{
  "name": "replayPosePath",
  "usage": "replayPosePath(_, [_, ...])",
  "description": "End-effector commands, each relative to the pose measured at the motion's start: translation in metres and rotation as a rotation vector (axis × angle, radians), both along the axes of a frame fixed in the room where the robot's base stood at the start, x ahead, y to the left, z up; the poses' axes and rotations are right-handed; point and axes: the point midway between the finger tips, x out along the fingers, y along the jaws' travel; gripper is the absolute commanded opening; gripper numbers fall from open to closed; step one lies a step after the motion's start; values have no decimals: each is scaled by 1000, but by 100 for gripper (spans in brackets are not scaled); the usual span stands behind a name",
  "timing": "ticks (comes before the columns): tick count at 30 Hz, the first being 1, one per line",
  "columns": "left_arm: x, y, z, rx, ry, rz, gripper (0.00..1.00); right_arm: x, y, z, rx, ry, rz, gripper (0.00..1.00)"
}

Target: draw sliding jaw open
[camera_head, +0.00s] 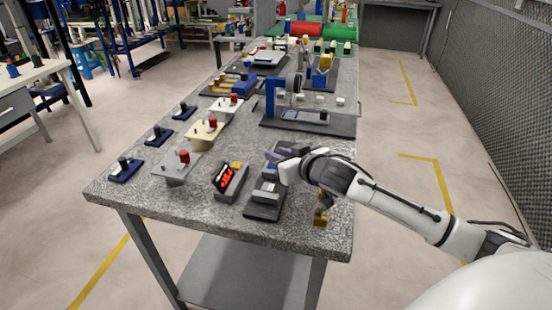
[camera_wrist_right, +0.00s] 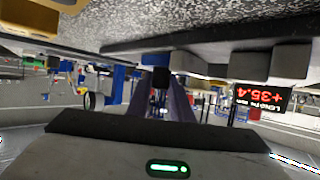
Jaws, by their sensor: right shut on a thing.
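The vise-like fixture (camera_head: 264,211) stands near the front right of the table, a long dark base with grey blocks on it. In the right wrist view its dark base (camera_wrist_right: 220,38) runs across the top, upside down, with grey blocks (camera_wrist_right: 248,66) on it. My right gripper (camera_head: 275,156) reaches in from the right over the fixture's far end. In the wrist view its dark purple fingers (camera_wrist_right: 161,84) are closed on a small black handle (camera_wrist_right: 160,76) beside a grey block. Which block is the sliding jaw is hard to tell. My left gripper is not in view.
A display with red digits (camera_head: 224,177) stands left of the fixture; it reads +35.4 in the wrist view (camera_wrist_right: 262,98). A brass-coloured piece (camera_head: 320,215) is at the table's right edge, below my arm. A blue-framed fixture (camera_head: 300,118) stands farther back. Floor on the right is clear.

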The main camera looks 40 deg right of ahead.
Motion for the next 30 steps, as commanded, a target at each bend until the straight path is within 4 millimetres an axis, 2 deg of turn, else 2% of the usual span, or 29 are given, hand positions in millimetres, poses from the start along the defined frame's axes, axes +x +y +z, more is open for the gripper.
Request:
replayPosePath(7, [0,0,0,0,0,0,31,0,-1,0,1,0,-1,0])
replayPosePath(8, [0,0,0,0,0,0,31,0,0,0,1,0,0,23])
replayPosePath(11, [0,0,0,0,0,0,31,0,0,0,1,0,0,38])
replayPosePath(22, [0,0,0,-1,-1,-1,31,-4,0,1,1,0,0,38])
replayPosePath(26, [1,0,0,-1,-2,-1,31,-19,2,6,1,1,1,38])
replayPosePath(30, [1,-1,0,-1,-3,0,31,-43,4,16,1,2,1,38])
